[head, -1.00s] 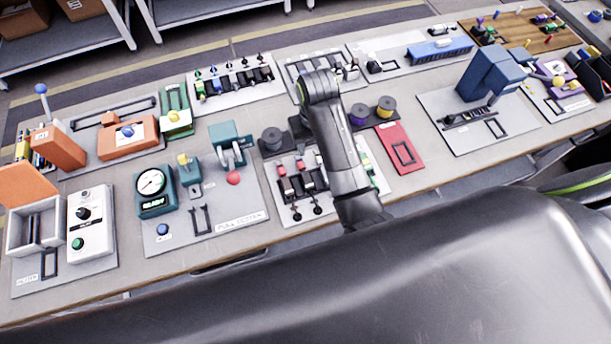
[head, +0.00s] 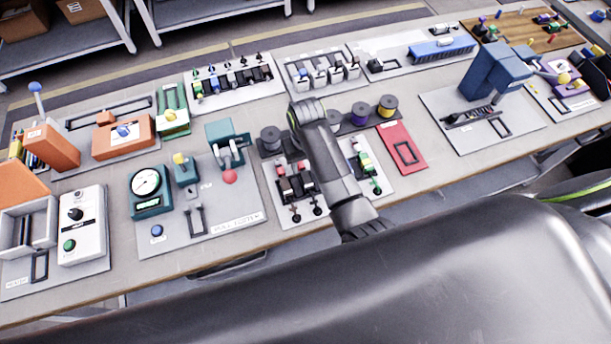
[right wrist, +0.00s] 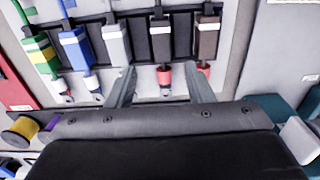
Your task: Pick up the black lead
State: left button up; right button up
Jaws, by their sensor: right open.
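The black lead (right wrist: 160,42) is a black block with a white band, in a rack between a grey lead (right wrist: 117,42) and a brown lead (right wrist: 207,40). Its red and white end points toward my right gripper. In the head view the black lead (head: 304,184) stands on the near board, just left of my right arm. My right gripper (right wrist: 160,84) is open and empty, its two fingertips on either side of the black lead's red end in the picture. I cannot tell its height above the rack. The jaws are hidden in the head view. My left gripper is not in view.
The blue lead (right wrist: 76,47) and green-yellow lead (right wrist: 40,53) stand in the same rack. In the head view, dark, purple and yellow spools (head: 387,106) stand behind it, a red plate (head: 403,150) lies to the right, and a teal press (head: 228,145) stands to the left.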

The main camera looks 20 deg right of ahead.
aim_at(305, 175)
jog(key=shift+s+a+f+p, duration=0.1)
jog(key=shift+f+p, duration=0.2)
jog(key=shift+f, duration=1.2)
jog(key=shift+a+f+p, duration=0.1)
jog(key=shift+f+p, duration=0.2)
jog(key=shift+f, duration=1.15)
jog(key=c, duration=1)
